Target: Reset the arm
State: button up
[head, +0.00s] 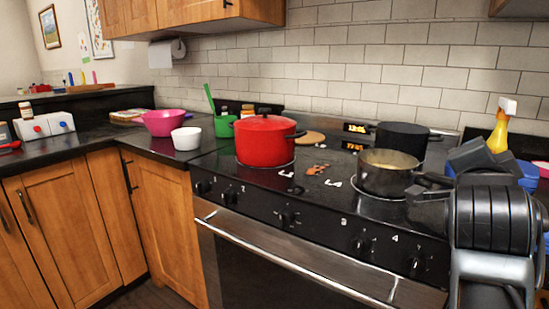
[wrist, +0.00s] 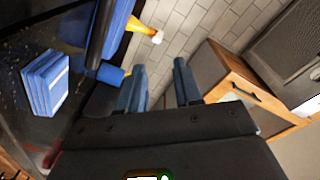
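My arm stands raised at the right of the head view, in front of the stove's right end. My gripper shows in the wrist view (wrist: 158,80) with its two fingers apart. Wall tiles and nothing else show between the fingers, so it is open and empty. It points up toward the tiled wall and a wooden wall cabinet (wrist: 232,80). In the head view my arm covers part of the counter at the right, and the fingertips are hard to make out there.
A dark saucepan (head: 388,177) stands on the stove close left of my arm. A red pot (head: 265,140) and black pot (head: 402,140) stand farther off. A yellow spray bottle (head: 498,132) and blue items (head: 527,174) are behind my arm. Blue sponges (wrist: 45,82) lie on the counter.

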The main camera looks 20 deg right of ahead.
jog(key=s+a+f+n+t+y+b, duration=0.2)
jog(key=s+a+f+n+y, duration=0.35)
jog(key=f, duration=0.45)
jog(key=s+a+f+n+t+y+b, duration=0.1)
jog(key=s+a+f+n+y, duration=0.3)
jog(key=s+f+n, duration=0.5)
jog(key=s+a+f+n+t+y+b, duration=0.25)
jog(key=s+a+f+n, duration=0.35)
jog(key=f, duration=0.5)
jog(key=s+a+f+g+y+b, duration=0.1)
jog(key=s+a, duration=0.3)
jog(key=s, duration=0.3)
jog(key=s+a+f+g+y+b, duration=0.15)
jog(key=s+a, duration=0.25)
jog(key=s, duration=0.4)
notch_tip(320, 180, up, 15)
jog(key=p, duration=1.5)
jog(key=shift+d+r+p, duration=0.15)
jog(key=shift+d+p, duration=0.05)
jog(key=shift+p, duration=0.15)
